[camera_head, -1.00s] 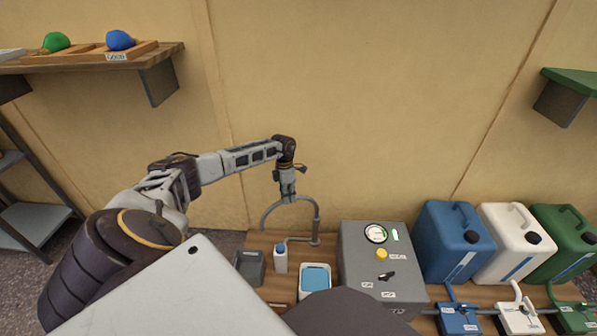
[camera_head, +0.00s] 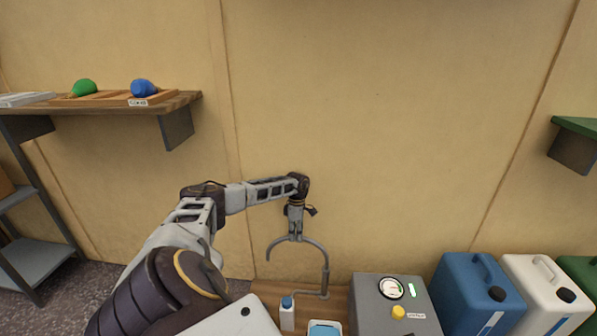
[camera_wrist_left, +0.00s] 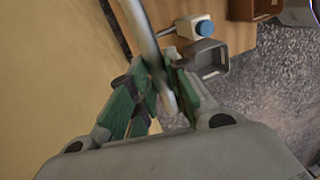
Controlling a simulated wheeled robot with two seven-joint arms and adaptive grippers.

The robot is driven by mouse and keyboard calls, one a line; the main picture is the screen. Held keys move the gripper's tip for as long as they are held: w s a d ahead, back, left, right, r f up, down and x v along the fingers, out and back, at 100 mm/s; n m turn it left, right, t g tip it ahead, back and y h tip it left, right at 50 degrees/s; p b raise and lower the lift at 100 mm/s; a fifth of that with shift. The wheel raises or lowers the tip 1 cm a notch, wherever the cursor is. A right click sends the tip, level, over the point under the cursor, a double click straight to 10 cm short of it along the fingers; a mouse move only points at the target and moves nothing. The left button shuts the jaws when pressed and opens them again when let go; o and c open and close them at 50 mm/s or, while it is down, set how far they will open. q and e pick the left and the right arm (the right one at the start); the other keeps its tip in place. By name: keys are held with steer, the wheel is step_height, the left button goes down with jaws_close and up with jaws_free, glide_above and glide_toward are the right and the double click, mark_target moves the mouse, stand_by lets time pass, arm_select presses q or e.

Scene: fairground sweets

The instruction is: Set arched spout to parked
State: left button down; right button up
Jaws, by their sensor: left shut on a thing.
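The arched spout (camera_head: 325,262) is a grey curved pipe on a post at the back of the wooden counter, beside the grey machine box. Its arch curves over to the left, with the free end hanging down above the counter's left part. My left gripper (camera_head: 295,237) is at the top of the arch, reaching down from above. In the left wrist view the green-padded fingers (camera_wrist_left: 163,88) are closed around the pale pipe (camera_wrist_left: 150,50). My right gripper is not in view.
The grey machine box (camera_head: 375,300) has a gauge and a yellow button. A white bottle with a blue cap (camera_head: 287,313) and a blue-topped container (camera_head: 325,328) stand below the spout. A grey open bin (camera_wrist_left: 207,55) shows in the wrist view. Blue (camera_head: 475,296) and white jerrycans (camera_head: 540,285) stand at right.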

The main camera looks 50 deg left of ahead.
arm_select(q)
steer(key=c, duration=1.3)
jaws_free()
steer(key=shift+w, duration=0.15)
steer(key=shift+c, duration=0.2)
steer(key=shift+r, duration=0.15)
step_height(320, 180, up, 10)
steer(key=shift+f, duration=0.2)
